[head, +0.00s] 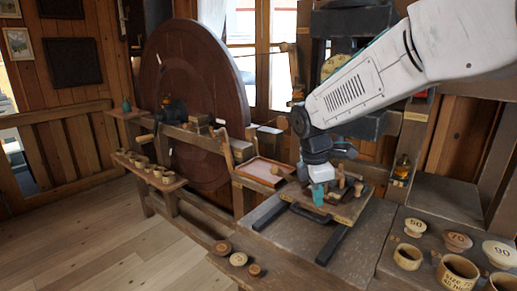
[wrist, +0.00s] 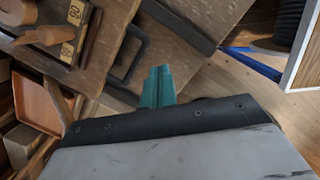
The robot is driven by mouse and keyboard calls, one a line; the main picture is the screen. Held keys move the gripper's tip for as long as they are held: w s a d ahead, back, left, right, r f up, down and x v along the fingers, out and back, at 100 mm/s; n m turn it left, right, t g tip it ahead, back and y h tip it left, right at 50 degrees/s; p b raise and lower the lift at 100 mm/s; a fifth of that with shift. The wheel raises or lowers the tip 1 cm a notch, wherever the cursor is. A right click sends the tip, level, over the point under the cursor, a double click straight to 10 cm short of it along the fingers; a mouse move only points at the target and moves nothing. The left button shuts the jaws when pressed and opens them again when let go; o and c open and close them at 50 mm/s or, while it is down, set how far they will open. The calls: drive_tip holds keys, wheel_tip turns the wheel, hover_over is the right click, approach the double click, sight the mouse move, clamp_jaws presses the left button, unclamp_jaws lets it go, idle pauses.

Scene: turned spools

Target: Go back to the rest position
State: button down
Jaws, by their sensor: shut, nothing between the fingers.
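My gripper (head: 318,194) hangs below my white arm in the head view, over the workbench beside a wooden board with turned pieces. Its teal fingers also show in the wrist view (wrist: 157,87), pressed together with nothing between them. The board (head: 350,208) carries several small turned wooden pieces, partly hidden behind my gripper. In the wrist view, wooden pieces (wrist: 50,35) and a tag reading about 60 lie at the upper left. I cannot tell if the fingers touch the board.
Wooden cups (head: 408,257) and round lids marked 50, 70 and 90 (head: 499,253) stand at the right. A shallow tray (head: 262,171) is left of my gripper. Small discs (head: 238,259) lie on the front ledge. A large wooden wheel (head: 195,95) stands behind. The floor at left is clear.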

drive_tip(key=s+d+r+m, duration=0.1)
drive_tip(key=s+d+m, duration=0.2)
drive_tip(key=s+m, duration=0.3)
drive_tip(key=s+d+r+m+y, duration=0.1)
drive_tip(key=s+d+m, duration=0.2)
drive_tip(key=s, duration=1.1)
drive_tip(key=s+d+r+m, duration=0.2)
drive_tip(key=s+d+m, duration=0.1)
drive_tip(key=s+m, duration=0.7)
drive_tip(key=shift+s+d+t+y, duration=0.25)
drive_tip(key=shift+s+t+y, duration=0.1)
drive_tip(key=shift+t+y, duration=0.05)
